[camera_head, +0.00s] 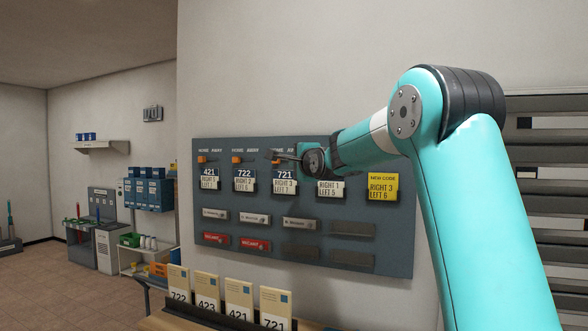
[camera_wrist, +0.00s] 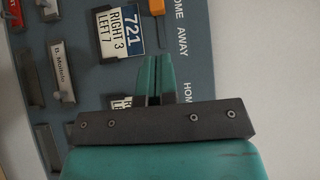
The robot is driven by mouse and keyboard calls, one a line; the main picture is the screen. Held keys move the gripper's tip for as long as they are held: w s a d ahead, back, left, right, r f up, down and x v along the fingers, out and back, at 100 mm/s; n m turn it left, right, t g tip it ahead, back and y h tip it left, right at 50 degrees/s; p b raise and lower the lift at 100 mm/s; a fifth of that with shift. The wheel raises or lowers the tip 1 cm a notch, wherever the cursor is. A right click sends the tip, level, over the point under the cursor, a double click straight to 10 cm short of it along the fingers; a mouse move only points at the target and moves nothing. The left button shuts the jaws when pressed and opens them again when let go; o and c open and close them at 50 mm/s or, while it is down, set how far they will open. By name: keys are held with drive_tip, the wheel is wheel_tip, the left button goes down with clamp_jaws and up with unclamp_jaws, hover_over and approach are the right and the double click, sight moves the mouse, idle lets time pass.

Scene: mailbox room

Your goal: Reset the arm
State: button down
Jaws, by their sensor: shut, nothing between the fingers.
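My gripper (camera_head: 279,156) is at the end of my turquoise arm, which reaches left across the front of the wall board (camera_head: 212,252). Its fingers are shut and empty, close to the top row of the board, near the 721 tag (camera_head: 284,180). In the wrist view the shut gripper (camera_wrist: 154,62) points at the board, with the 721 tag (camera_wrist: 131,39) just left of the fingertips. Whether the fingertips touch the board cannot be told. My gripper and arm hide part of the board's upper right.
The board also holds tags 421 (camera_head: 209,178) and 722 (camera_head: 244,180), a yellow tag (camera_head: 382,187), name plates and red plates (camera_head: 255,244). Several numbered cards (camera_head: 238,299) stand on a wooden surface below. Grey slots (camera_head: 555,185) line the right wall. Open floor lies left.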

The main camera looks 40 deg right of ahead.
drive_tip(key=shift+a, duration=0.25)
drive_tip(key=s+a+f+n+g+y, duration=0.2)
drive_tip(key=s+a+f+n+y, duration=0.15)
drive_tip(key=a, duration=0.55)
drive_tip(key=s+a+f+n+g+y, duration=0.25)
drive_tip(key=s+a+f+n, duration=0.2)
drive_tip(key=a, duration=0.35)
drive_tip(key=s+a+f+n+g+y, duration=0.25)
drive_tip(key=a+f+n, duration=0.25)
drive_tip(key=a, duration=0.4)
drive_tip(key=s+a+f+n+g, duration=0.3)
drive_tip(key=s+n, duration=0.2)
drive_tip(key=s, duration=0.4)
drive_tip(key=s+a+f+n+g, duration=0.4)
drive_tip(key=s+n, duration=0.1)
drive_tip(key=s, duration=0.5)
drive_tip(key=s+a+f+n+g, duration=0.3)
drive_tip(key=s+f+n, duration=0.1)
drive_tip(key=s, duration=0.5)
drive_tip(key=shift+s+a+f+n+y, duration=0.25)
drive_tip(key=shift+s+n+y, duration=0.15)
drive_tip(key=shift+n, duration=0.3)
drive_tip(key=shift+d, duration=0.1)
